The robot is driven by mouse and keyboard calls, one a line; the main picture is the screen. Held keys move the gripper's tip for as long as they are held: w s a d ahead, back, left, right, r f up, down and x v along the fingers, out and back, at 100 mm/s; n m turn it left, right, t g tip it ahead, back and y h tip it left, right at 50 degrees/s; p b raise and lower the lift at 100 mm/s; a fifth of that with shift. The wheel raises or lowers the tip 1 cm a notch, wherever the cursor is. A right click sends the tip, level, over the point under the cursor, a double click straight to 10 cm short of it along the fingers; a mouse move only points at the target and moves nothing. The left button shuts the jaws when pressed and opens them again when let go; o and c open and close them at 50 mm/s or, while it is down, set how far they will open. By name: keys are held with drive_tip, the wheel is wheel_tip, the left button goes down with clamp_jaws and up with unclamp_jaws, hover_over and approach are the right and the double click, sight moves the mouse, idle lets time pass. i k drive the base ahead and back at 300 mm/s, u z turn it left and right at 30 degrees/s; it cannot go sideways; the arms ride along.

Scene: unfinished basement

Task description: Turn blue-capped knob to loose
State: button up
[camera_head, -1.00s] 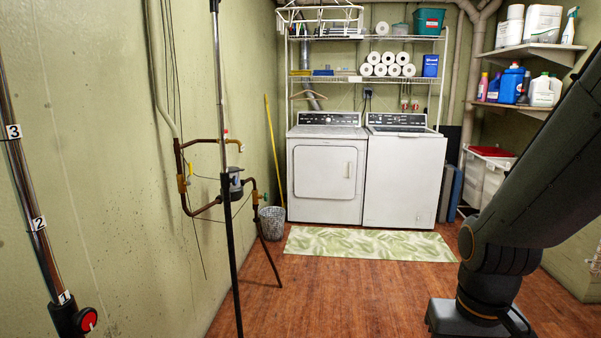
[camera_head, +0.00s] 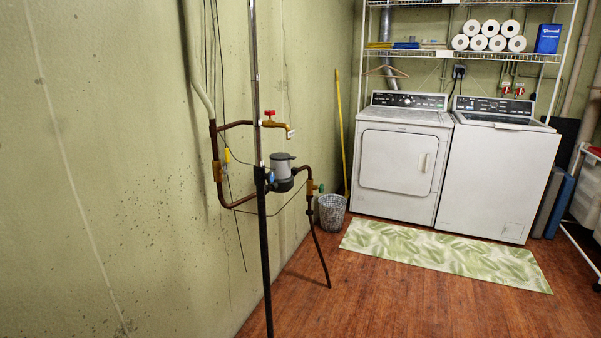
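A small blue-capped knob (camera_head: 270,177) shows on the right side of a thin upright pole, at the pole's joint. The pole (camera_head: 264,240) is shiny metal above this joint and black below, and it stands in front of the left wall's pipes. The knob is small in the picture, so I cannot tell whether it is tight or loose. My gripper is not in view, and no part of my arm shows now.
Brown pipes with a grey meter (camera_head: 281,168) and a red-handled tap (camera_head: 269,113) stand close behind the pole. A wire basket (camera_head: 331,214), a dryer (camera_head: 399,160) and a washer (camera_head: 497,170) are farther back. The wooden floor (camera_head: 365,300) in front is open.

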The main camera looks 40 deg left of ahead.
sight(269, 177)
drive_tip(key=u, duration=0.2)
drive_tip(key=i, duration=0.6)
drive_tip(key=u, duration=1.1)
drive_tip(key=i, duration=0.5)
drive_tip(key=u, duration=0.55)
